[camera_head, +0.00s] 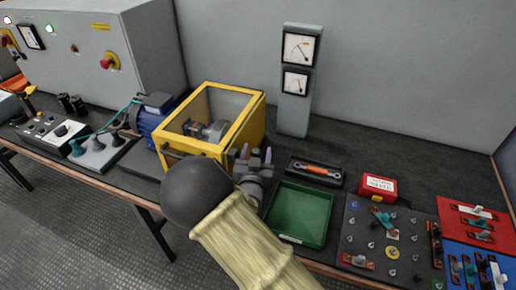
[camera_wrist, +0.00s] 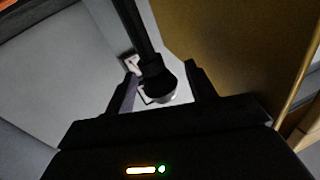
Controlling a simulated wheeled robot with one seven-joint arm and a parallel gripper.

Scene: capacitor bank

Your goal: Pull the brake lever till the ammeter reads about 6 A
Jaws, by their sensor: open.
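My gripper (camera_head: 256,153) is open at the right front corner of the yellow-framed guard box (camera_head: 208,150). In the wrist view, a black brake lever (camera_wrist: 138,32) comes down from the top, and its rounded end lies between the two open fingers (camera_wrist: 164,90), with gaps at both sides. I cannot make out the lever in the head view, where my arm and gripper cover that area. Two dial meters, an upper one (camera_head: 299,48) and a lower one (camera_head: 295,83), sit on a grey post behind the box. Their scales are too small to read or tell apart.
A blue motor (camera_head: 150,118) adjoins the box on the left. A green tray (camera_head: 300,215), a wrench holder (camera_head: 315,171) and a red box (camera_head: 377,188) lie to the right. The bench behind the red box is clear.

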